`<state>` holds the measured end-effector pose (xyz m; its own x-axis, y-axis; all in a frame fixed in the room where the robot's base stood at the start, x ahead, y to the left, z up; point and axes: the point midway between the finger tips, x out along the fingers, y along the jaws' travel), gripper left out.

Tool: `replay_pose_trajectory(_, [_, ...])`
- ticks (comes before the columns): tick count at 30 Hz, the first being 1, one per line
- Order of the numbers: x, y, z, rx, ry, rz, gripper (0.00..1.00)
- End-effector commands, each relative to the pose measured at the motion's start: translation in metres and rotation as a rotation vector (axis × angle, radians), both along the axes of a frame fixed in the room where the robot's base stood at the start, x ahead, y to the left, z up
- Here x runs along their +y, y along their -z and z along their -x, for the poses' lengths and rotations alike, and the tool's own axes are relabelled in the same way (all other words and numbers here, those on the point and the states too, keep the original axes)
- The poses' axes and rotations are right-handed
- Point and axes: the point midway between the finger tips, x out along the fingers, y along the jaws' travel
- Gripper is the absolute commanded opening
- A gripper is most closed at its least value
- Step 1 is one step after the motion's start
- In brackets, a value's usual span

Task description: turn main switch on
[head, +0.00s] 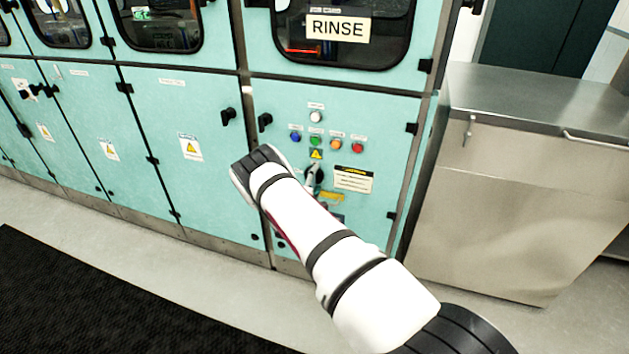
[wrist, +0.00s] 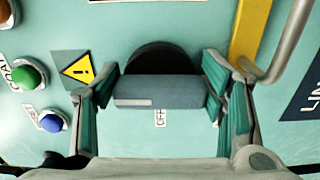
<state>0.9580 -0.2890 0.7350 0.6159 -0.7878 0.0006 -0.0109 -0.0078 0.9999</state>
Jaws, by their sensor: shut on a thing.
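The main switch is a rotary switch with a dark grey handle (wrist: 165,92) in front of a round black base (wrist: 160,57). In the head view my gripper (head: 313,180) is at the teal cabinet's front, below the coloured buttons.
Above the switch are a yellow warning triangle (head: 316,154) and blue (head: 295,138), green (head: 315,141), orange (head: 336,145) and red (head: 357,148) buttons. A yellow strip (wrist: 249,30) runs near the switch. A steel cabinet (head: 510,190) stands at the right.

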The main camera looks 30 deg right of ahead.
Motion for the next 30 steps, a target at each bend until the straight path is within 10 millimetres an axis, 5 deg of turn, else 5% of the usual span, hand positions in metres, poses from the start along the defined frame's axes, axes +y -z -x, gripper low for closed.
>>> replay_pose_trajectory(9, [0.000, 0.001, 0.001, -0.003, 0.002, -0.005, 0.37])
replay_pose_trajectory(10, [0.000, 0.001, 0.001, -0.003, 0.002, -0.005, 0.71])
replay_pose_trajectory(12, [0.000, 0.001, 0.001, -0.002, 0.002, -0.004, 0.85])
replay_pose_trajectory(23, [0.001, 0.000, 0.001, -0.001, 0.000, -0.002, 0.85])
replay_pose_trajectory(30, [0.026, 0.001, 0.019, 0.002, -0.002, -0.002, 0.85])
